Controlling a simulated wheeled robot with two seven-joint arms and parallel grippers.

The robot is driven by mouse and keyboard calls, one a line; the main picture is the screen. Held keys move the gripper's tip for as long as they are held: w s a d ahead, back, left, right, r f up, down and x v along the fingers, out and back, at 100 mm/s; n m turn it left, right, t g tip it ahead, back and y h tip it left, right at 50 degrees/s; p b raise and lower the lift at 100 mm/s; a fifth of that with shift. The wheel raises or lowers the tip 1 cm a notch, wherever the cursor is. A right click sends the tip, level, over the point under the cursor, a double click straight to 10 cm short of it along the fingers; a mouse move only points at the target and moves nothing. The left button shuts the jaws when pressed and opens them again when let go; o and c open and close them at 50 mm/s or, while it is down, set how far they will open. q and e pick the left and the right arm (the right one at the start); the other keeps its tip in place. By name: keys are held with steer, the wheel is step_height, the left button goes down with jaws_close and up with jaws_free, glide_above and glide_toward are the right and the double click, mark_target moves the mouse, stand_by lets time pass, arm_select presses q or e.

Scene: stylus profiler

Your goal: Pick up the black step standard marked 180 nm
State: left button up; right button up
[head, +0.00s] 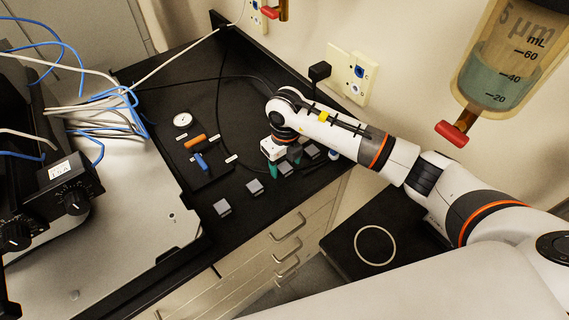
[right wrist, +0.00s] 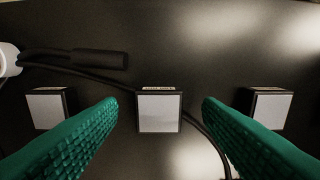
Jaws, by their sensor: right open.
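Several small dark blocks with grey top faces, the step standards, stand in a row on the black bench. In the head view they include one at the front (head: 222,208), one behind it (head: 255,187) and one by my right gripper (head: 285,170). My right gripper (head: 284,165) is open and empty, pointing down over the row. In the right wrist view one block (right wrist: 159,112) lies centred between and beyond the green fingertips (right wrist: 160,104), apart from both. Its label is too small to read, so I cannot tell which is 180 nm. My left gripper is out of view.
Neighbouring blocks stand left (right wrist: 47,108) and right (right wrist: 268,107) of the centred one. A black cable end (right wrist: 100,61) lies behind. An orange-handled tool (head: 195,142), a blue one (head: 201,161) and a round dial (head: 182,120) lie left. The bench's front edge is close.

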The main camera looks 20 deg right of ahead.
mark_target(286, 168)
steer(key=shift+f, duration=0.65)
steer(key=c, duration=1.1)
steer(key=shift+o, duration=0.2)
steer(key=shift+w+r, duration=0.1)
steer(key=shift+r, duration=0.05)
step_height(286, 168, up, 10)
steer(key=b, duration=0.3)
